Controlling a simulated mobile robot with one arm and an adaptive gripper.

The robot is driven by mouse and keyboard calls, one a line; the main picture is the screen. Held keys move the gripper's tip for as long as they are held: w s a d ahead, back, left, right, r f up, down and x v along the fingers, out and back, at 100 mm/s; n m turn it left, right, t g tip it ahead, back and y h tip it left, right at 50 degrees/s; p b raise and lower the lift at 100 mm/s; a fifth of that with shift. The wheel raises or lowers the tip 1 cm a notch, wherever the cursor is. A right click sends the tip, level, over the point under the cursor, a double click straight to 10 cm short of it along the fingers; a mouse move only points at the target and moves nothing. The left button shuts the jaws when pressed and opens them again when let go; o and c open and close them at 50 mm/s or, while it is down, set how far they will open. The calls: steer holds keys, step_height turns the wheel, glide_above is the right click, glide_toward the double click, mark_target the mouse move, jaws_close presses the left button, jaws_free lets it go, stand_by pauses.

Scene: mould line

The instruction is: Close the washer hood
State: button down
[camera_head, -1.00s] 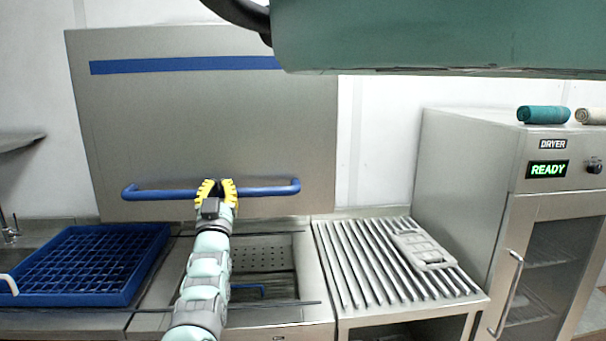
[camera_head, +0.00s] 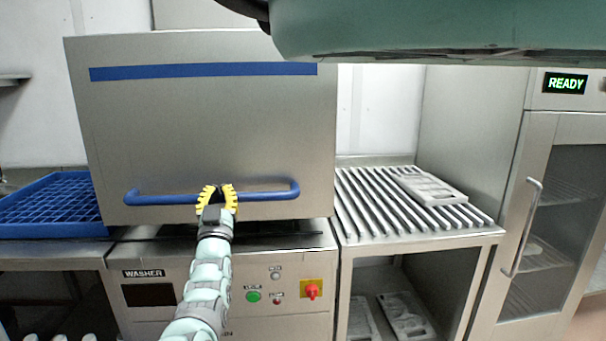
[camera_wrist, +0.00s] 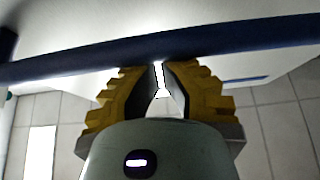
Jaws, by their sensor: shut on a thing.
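The washer hood (camera_head: 205,125) is a large steel box with a blue stripe, standing above the washer body (camera_head: 225,290). A narrow dark gap shows between its lower edge and the washer top. In the wrist view the yellow fingers of my gripper (camera_wrist: 160,80) meet the blue handle (camera_wrist: 215,38), with a bright slit between the fingers. The washer's basin is hidden behind the hood.
A blue rack (camera_head: 50,210) sits on the counter at left. A slatted steel table (camera_head: 400,236) with a grey mould on it stands at right, beside the dryer (camera_head: 545,130). A red knob (camera_head: 312,291) is on the washer front. A green body crosses the top right.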

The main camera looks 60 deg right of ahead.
step_height(320, 180, down, 9)
steer(key=b, duration=0.5)
steer(key=shift+r, duration=0.15)
